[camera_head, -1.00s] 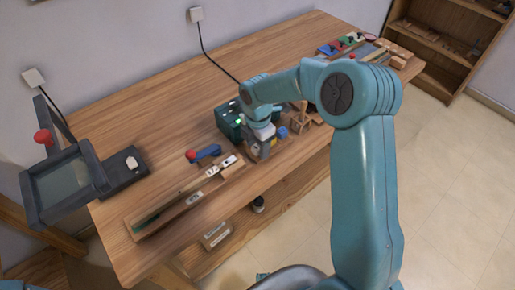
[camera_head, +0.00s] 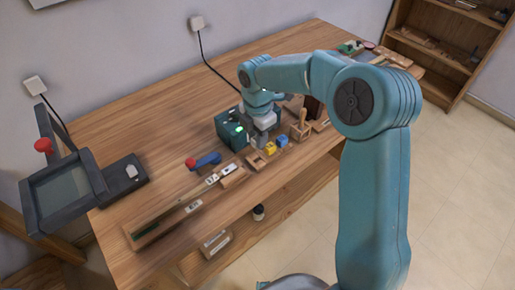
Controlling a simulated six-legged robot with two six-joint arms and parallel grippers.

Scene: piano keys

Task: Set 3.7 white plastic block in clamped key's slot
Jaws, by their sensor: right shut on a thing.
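A long, narrow wooden key (camera_head: 170,215) lies along the table's front left edge. Small white pieces with dark marks (camera_head: 212,179) sit toward its right end; their sizes are too small to read. A clamp with a blue body (camera_head: 207,160) and a red knob stands just behind that end. My right gripper (camera_head: 261,140) points down beside the green box, behind the small wooden holder (camera_head: 255,161). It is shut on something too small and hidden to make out. The key's slot cannot be made out. My left gripper is out of view.
The green box (camera_head: 230,130) stands close to the left of my right gripper. A yellow block (camera_head: 270,148), a blue block (camera_head: 282,140) and a wooden stand (camera_head: 300,126) are at its right. A dark framed device (camera_head: 62,185) stands at the left. The back left tabletop is clear.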

